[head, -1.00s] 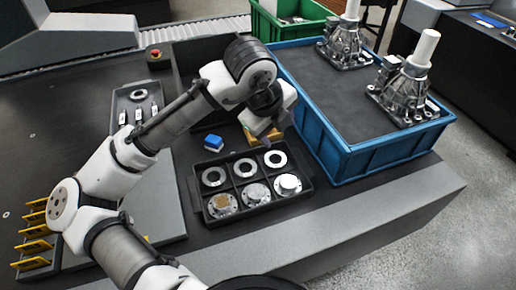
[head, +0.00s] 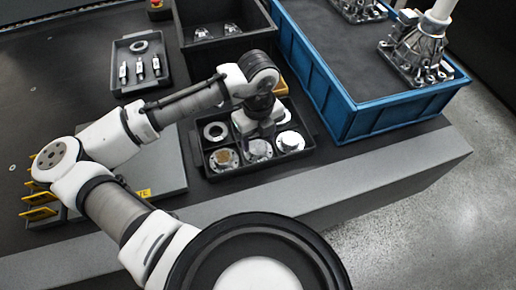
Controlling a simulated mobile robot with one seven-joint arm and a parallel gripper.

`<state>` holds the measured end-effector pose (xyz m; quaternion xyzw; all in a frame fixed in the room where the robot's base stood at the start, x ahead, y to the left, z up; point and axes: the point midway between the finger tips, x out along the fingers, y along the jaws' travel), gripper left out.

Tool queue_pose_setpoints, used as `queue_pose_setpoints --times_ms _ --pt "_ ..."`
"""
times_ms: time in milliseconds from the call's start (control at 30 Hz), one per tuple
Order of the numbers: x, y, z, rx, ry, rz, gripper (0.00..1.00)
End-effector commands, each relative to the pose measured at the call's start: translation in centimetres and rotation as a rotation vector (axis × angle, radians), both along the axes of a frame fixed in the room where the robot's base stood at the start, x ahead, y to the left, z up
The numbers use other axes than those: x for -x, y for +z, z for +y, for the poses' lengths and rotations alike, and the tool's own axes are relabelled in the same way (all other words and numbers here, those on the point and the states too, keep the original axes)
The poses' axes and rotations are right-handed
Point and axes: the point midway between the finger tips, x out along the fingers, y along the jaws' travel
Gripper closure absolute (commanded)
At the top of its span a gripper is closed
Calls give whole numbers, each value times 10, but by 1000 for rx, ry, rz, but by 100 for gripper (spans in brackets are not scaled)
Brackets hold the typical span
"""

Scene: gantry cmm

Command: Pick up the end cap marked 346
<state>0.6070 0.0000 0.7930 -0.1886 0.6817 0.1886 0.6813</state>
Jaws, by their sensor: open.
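A black divided tray (head: 207,176) holds round metal parts in its compartments. The front row has a flanged cap with a brownish centre (head: 223,159), a silver flanged cap (head: 258,150) in the middle, and a cap with a bright raised centre (head: 290,141) at right. The back row has a flat ring (head: 214,132) at left, a second ring (head: 239,121) partly covered by my gripper, and the right compartment is mostly hidden. No marking 346 is legible. My gripper (head: 265,137) is open, pointing down over the tray near the middle and right compartments. Contact cannot be told.
A blue crate (head: 345,115) with metal housings stands close on the tray's right. Behind is a dark bin (head: 215,47) with metal parts. A tray (head: 123,91) with a ring and small parts lies at back left. Yellow brackets (head: 38,197) stand at the left. The front ledge is clear.

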Motion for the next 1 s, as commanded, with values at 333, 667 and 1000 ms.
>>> queue_pose_setpoints --times_ms 333,667,1000 --pt "0 -38 -1 1 0 -1 44" --pt "0 -38 -1 0 0 -1 62" --pt "-1 -37 -1 0 0 -1 84"
